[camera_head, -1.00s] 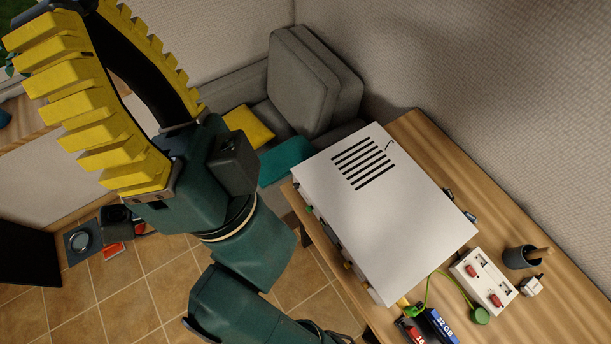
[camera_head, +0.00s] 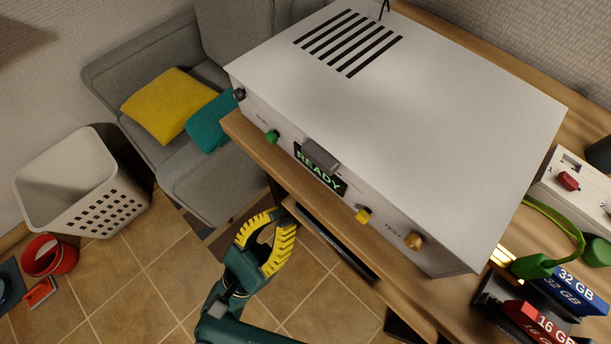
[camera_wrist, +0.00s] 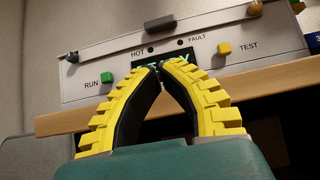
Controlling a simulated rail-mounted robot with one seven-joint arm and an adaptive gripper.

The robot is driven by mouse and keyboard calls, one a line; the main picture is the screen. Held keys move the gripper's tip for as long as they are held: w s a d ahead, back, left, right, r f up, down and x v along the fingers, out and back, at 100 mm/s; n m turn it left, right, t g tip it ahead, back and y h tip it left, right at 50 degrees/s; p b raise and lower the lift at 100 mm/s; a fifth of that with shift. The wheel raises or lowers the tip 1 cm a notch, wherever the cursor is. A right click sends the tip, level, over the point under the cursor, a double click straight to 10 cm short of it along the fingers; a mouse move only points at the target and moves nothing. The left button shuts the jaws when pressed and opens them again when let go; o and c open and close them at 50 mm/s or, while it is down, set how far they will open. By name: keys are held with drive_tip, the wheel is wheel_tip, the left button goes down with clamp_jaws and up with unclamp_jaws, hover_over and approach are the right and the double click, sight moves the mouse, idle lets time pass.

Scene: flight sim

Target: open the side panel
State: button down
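A white box-shaped device (camera_head: 440,120) with a slotted top stands on the wooden table. Its near side panel (camera_wrist: 195,45) carries a green RUN button (camera_head: 272,137), a yellow TEST button (camera_head: 363,215), and a lit READY display (camera_head: 320,168). A grey handle (camera_head: 320,154) projects from its upper edge, also visible in the wrist view (camera_wrist: 160,22). The panel looks closed. My gripper (camera_head: 289,221) is below and in front of the table edge, apart from the panel. In the wrist view its yellow-padded fingertips (camera_wrist: 160,66) meet, empty, and partly cover the display.
The table edge (camera_head: 290,178) lies between my gripper and the device. A sofa (camera_head: 180,175) and white basket (camera_head: 75,185) stand left. Tiled floor is open below.

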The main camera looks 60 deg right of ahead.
drive_tip(key=x, duration=1)
drive_tip(key=shift+r, duration=0.2)
drive_tip(key=shift+a, duration=0.1)
